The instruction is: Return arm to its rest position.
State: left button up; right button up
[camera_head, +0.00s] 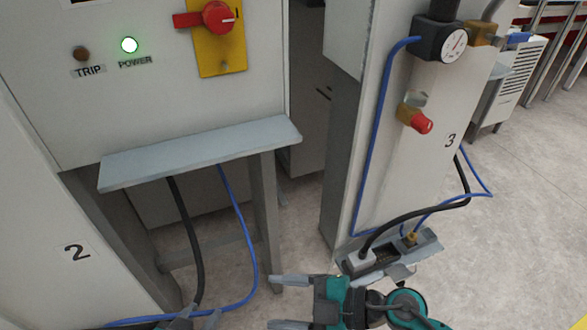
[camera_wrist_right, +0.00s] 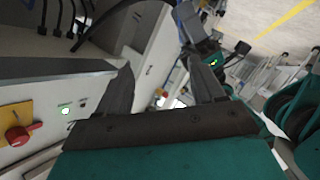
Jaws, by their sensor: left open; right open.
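My right gripper (camera_head: 272,302) is at the bottom middle of the head view. Its teal body is on the right and its two grey fingers point left, apart, with nothing between them. In the right wrist view its dark fingers (camera_wrist_right: 160,62) are also spread and empty. My left gripper (camera_head: 190,320) only just shows at the bottom edge of the head view, left of the right one; its fingertips appear apart and the rest is cut off. Neither gripper is seen holding anything.
A cabinet carries a red rotary switch (camera_head: 218,17) and a lit green POWER lamp (camera_head: 129,45). A grey shelf (camera_head: 200,153) juts out below. A panel marked 3 (camera_head: 432,150) has a gauge (camera_head: 453,45) and red knob (camera_head: 421,122). A socket tray (camera_head: 425,247) and cables are near my right gripper.

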jog(key=w+d+r+m+t+h, duration=0.3)
jog(key=w+d+m+t+h, duration=0.3)
jog(key=d+m+t, duration=0.7)
jog(key=s+d+f+m+g+h, duration=0.2)
jog(key=s+d+f+m+h, duration=0.1)
jog(key=f, duration=0.2)
jog(key=s+d+f+m+g+h, duration=0.3)
jog(key=f+m, duration=0.1)
jog(key=f, duration=0.2)
jog(key=shift+s+f+h+p, duration=0.15)
jog(key=shift+s+h+p, duration=0.15)
jog(key=shift+s+p, duration=0.1)
jog(key=shift+w+d, duration=0.1)
